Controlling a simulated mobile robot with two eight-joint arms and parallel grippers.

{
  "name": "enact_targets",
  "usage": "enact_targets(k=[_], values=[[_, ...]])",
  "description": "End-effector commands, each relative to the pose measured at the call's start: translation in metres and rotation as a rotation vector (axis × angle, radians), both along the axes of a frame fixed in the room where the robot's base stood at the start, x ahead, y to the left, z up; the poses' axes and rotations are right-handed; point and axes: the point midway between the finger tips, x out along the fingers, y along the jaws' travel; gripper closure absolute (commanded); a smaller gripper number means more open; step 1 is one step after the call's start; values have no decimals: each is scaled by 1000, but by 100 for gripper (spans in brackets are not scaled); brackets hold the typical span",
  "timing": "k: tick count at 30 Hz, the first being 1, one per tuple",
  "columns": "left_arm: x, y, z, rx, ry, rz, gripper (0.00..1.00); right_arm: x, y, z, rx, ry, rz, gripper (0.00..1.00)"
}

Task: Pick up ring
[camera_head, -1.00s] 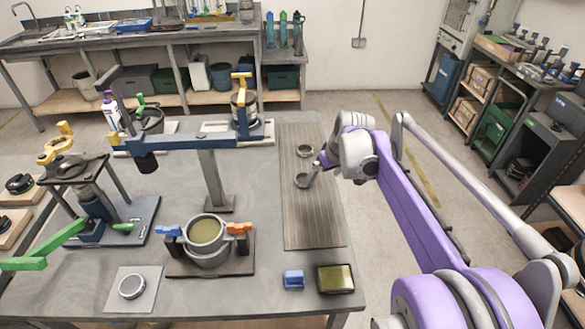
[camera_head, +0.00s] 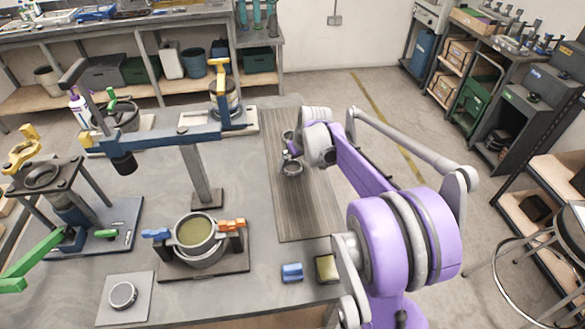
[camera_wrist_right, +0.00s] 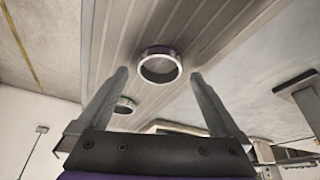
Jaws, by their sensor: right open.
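Two dark metal rings lie on the grooved grey board at the back right of the table. The nearer ring (camera_head: 293,169) shows just below my right gripper (camera_head: 291,150); the farther ring (camera_head: 288,135) is partly hidden by the wrist. In the right wrist view, one ring (camera_wrist_right: 160,66) sits between and beyond the two open fingertips of my right gripper (camera_wrist_right: 158,76). Another ring (camera_wrist_right: 125,105) shows beside the left finger. The fingers hold nothing. My left gripper is not in view.
A grooved board (camera_head: 310,215) has clear room in front of the rings. A pot in a clamp stand (camera_head: 195,235), a blue block (camera_head: 292,272) and a small tray (camera_head: 327,268) stand nearer. A post with a blue beam (camera_head: 165,138) rises left of the board.

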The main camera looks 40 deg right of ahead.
Motion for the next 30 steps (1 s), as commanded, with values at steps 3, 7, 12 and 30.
enact_targets(k=[3, 7, 12, 30], values=[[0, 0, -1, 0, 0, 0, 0, 6, -1, -14, 0, 0, 0, 0], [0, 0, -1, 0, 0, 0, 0, 7, -1, -18, 0, 0, -1, 0], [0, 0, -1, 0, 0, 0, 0, 7, -1, -18, 0, 0, -1, 0], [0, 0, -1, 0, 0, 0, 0, 7, -1, -18, 0, 0, -1, 91]])
